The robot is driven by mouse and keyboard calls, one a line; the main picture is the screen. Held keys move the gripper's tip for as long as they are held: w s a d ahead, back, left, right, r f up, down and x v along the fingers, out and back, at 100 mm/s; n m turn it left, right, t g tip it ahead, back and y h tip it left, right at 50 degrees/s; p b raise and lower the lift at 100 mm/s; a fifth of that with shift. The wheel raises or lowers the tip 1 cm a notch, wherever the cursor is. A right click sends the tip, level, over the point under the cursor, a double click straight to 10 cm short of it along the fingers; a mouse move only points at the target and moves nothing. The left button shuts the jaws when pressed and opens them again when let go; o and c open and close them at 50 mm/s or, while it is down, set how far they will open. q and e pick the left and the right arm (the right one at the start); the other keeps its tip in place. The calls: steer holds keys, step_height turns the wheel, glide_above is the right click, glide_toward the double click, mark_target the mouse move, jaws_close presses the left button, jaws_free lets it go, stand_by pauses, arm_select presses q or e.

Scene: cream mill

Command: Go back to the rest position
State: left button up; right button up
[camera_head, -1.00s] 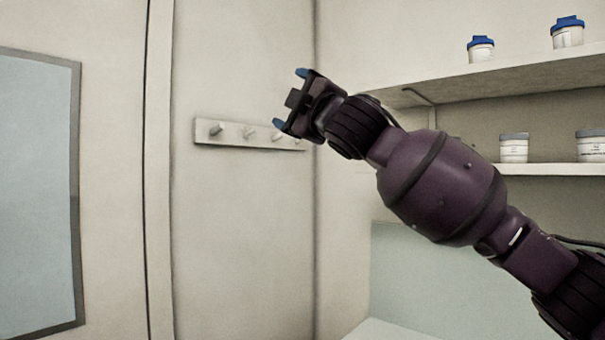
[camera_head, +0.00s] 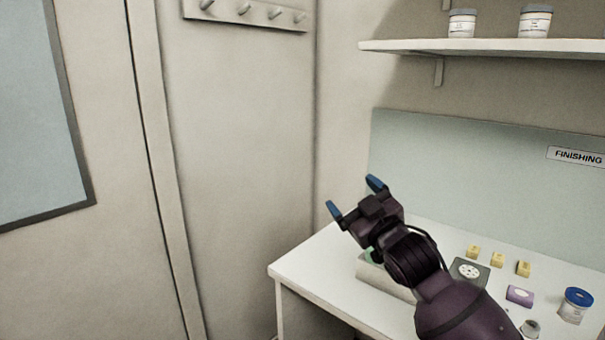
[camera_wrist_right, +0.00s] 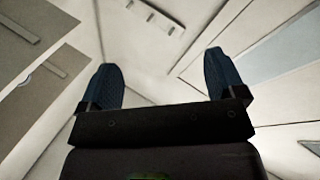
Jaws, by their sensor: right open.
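My right gripper (camera_head: 353,196) is dark purple-black with blue fingertips. It is open and empty, above the left end of the white table in the head view. In the right wrist view its two blue fingers (camera_wrist_right: 163,80) are spread wide with nothing between them. My left gripper is in neither view.
The white table (camera_head: 310,262) holds a pale box (camera_head: 372,276) partly hidden by my arm, small yellow blocks (camera_head: 497,259), a dark square device (camera_head: 468,272), a purple item (camera_head: 519,296) and a blue-lidded jar (camera_head: 574,305). A shelf (camera_head: 480,47) and a peg rail (camera_head: 245,13) are above.

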steer(key=s+d+f+m+g+h+b, duration=0.15)
steer(key=s+d+f, duration=0.3)
steer(key=f, duration=0.55)
steer(key=s+d+f+m+h, duration=0.3)
steer(key=s+d+f, duration=0.15)
steer(key=f, duration=0.55)
steer(key=s+d+f+m+g+h, duration=0.1)
steer(key=s+d+f+m+h, duration=0.3)
steer(key=f, duration=0.6)
steer(key=s+d+f+g+b, duration=0.1)
steer(key=s+d+f+g, duration=0.1)
steer(key=s+f, duration=0.7)
steer(key=s+d+f+m+g+h, duration=0.1)
steer(key=s+d+f+g, duration=0.1)
steer(key=s+f, duration=0.6)
steer(key=s+g, duration=0.1)
steer(key=s, duration=0.3)
steer(key=shift+s+d+f+b, duration=0.25)
steer(key=shift+f+b, duration=0.1)
steer(key=shift+b, duration=0.05)
steer(key=shift+m, duration=0.25)
